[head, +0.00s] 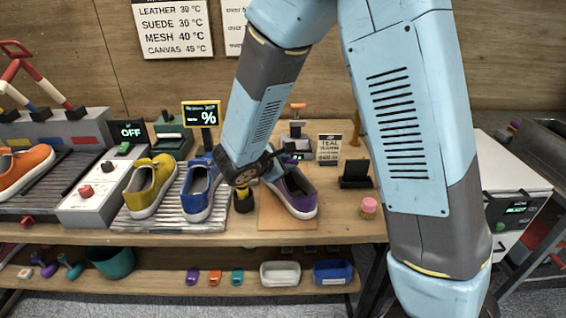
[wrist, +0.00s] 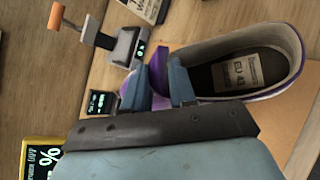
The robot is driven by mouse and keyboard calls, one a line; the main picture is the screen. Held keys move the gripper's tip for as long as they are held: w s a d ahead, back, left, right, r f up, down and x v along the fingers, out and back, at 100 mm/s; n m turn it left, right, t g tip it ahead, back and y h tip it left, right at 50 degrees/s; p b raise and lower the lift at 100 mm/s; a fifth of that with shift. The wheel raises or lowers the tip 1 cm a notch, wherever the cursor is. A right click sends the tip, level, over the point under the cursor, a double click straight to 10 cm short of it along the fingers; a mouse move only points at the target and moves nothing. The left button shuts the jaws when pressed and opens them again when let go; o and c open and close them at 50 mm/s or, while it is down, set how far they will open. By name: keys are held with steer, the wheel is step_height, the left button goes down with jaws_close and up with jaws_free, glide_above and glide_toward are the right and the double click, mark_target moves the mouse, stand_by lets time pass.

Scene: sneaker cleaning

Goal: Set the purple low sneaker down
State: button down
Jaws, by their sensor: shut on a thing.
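The purple low sneaker (head: 302,204) is over the tan mat (head: 270,217) on the bench in the head view, roughly level, its heel toward the front. I cannot tell whether its sole touches the mat. In the wrist view the sneaker (wrist: 291,41) shows its open collar and an insole label. My gripper (wrist: 161,80) is shut on the sneaker's front part, one finger on each side. In the head view my gripper (head: 274,168) reaches the sneaker from the left, and its fingers are partly hidden.
A blue sneaker (head: 196,204) and a yellow sneaker (head: 143,198) stand on a ribbed rack at left. A black-and-yellow object (head: 243,201) stands close left of the mat. A black stand (head: 355,174) and pink-topped jar (head: 369,206) are at right. The orange-handled device (wrist: 128,45) is nearby.

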steer(key=c, duration=0.8)
jaws_free()
steer(key=shift+c, duration=0.2)
